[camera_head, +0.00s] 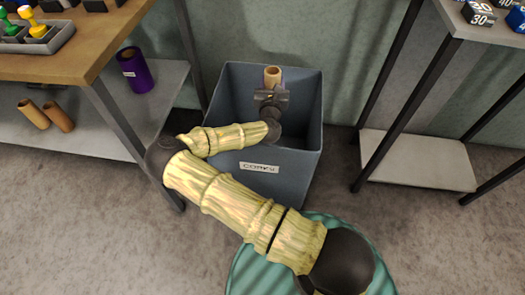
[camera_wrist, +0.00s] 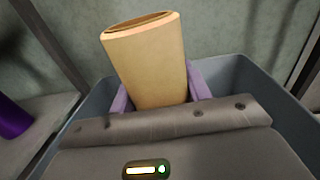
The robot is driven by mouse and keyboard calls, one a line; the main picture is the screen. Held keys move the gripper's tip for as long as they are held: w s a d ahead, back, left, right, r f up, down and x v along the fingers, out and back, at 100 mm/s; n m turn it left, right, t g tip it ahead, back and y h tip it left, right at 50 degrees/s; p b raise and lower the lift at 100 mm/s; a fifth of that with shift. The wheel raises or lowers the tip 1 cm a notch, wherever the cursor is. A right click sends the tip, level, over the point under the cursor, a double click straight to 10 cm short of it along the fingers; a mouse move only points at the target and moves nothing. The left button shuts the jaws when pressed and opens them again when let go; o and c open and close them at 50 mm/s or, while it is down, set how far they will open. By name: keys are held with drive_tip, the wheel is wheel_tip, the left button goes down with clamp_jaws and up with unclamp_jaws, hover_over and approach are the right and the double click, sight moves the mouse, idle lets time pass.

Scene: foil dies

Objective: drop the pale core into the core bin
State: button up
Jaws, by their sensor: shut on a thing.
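The pale core (camera_head: 273,76) is a tan cardboard tube held upright in my gripper (camera_head: 271,92). In the wrist view the core (camera_wrist: 147,65) stands between the two purple fingers of my gripper (camera_wrist: 158,90), which are shut on it. The core bin (camera_head: 285,170) is a tall grey-blue open box with a white label on its front. In the head view my gripper and the core are over the bin's opening, near its back wall. The bin rim (camera_wrist: 235,75) shows around the gripper in the wrist view. The bin's floor is mostly hidden by my arm.
A wooden-topped bench (camera_head: 85,62) stands at the left; its lower shelf (camera_head: 85,128) holds a purple roll (camera_head: 137,70) and two brown tubes (camera_head: 45,114). A shelf unit (camera_head: 418,160) stands at the right. A wall is close behind the bin.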

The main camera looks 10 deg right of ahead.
drive_tip(key=shift+f, duration=0.3)
drive_tip(key=o, duration=1)
drive_tip(key=shift+o, duration=0.2)
drive_tip(key=p+v, duration=0.3)
drive_tip(key=v, duration=1.4)
drive_tip(key=shift+s, duration=0.2)
drive_tip(key=shift+a, duration=0.1)
